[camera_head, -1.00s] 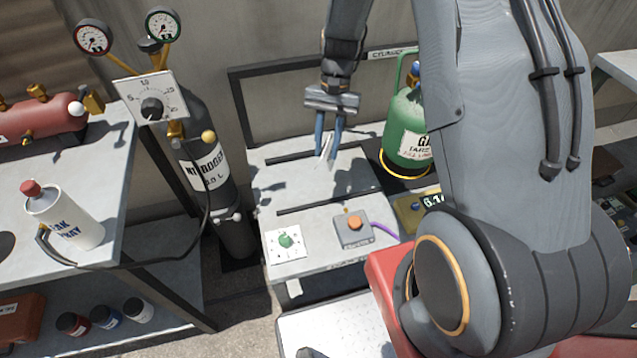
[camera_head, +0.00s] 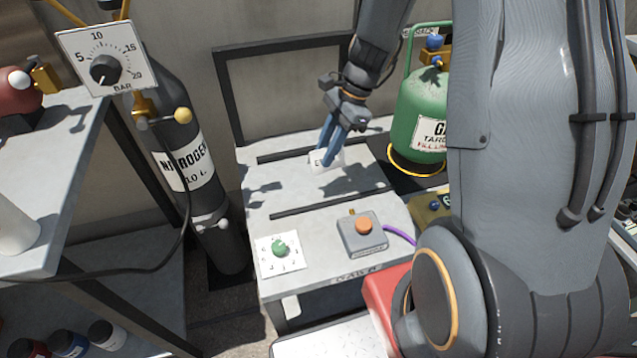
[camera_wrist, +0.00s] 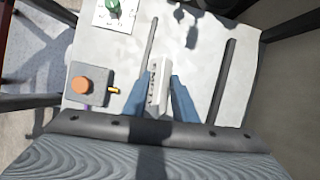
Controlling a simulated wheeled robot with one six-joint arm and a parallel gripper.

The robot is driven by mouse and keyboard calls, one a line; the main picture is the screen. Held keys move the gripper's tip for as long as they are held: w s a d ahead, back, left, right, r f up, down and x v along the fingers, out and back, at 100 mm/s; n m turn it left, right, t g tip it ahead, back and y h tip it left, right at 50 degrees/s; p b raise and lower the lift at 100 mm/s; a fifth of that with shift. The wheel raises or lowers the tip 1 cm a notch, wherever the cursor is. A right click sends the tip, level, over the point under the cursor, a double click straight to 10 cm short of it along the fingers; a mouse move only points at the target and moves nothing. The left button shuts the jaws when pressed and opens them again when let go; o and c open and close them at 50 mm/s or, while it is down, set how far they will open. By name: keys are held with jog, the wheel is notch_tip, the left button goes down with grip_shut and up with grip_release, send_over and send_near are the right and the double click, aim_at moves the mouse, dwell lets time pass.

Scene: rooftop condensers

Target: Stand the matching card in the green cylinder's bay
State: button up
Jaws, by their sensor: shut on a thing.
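My gripper (camera_head: 330,158) is shut on a small white card (camera_head: 318,161) above the grey bench top (camera_head: 290,185). The card carries dark print, too small to read, and its far part is hidden by the blue fingers. In the wrist view the card (camera_wrist: 157,84) shows between the fingers, almost edge-on, with dark lettering along its face. The green cylinder (camera_head: 415,120) stands upright behind and to the right of the gripper, inside a yellow ring (camera_head: 400,165). Its label is partly hidden by my arm. I cannot tell whether the card touches the bench.
Two dark slots (camera_head: 330,203) run across the bench top. A grey box with an orange button (camera_head: 363,227) and a plate with a green knob (camera_head: 280,250) sit at the front. A black nitrogen cylinder (camera_head: 185,165) stands left. A dark frame (camera_head: 226,100) rises behind.

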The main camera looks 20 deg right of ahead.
jog(key=shift+w+d+f+m+b, duration=0.1)
jog(key=shift+w+f+m+b, duration=0.1)
jog(key=shift+f+m+b, duration=0.4)
notch_tip(320, 180, down, 10)
jog(key=shift+r+b, duration=0.1)
jog(key=shift+b, duration=0.95)
jog(key=o, duration=1.1)
jog(key=shift+c, duration=0.2)
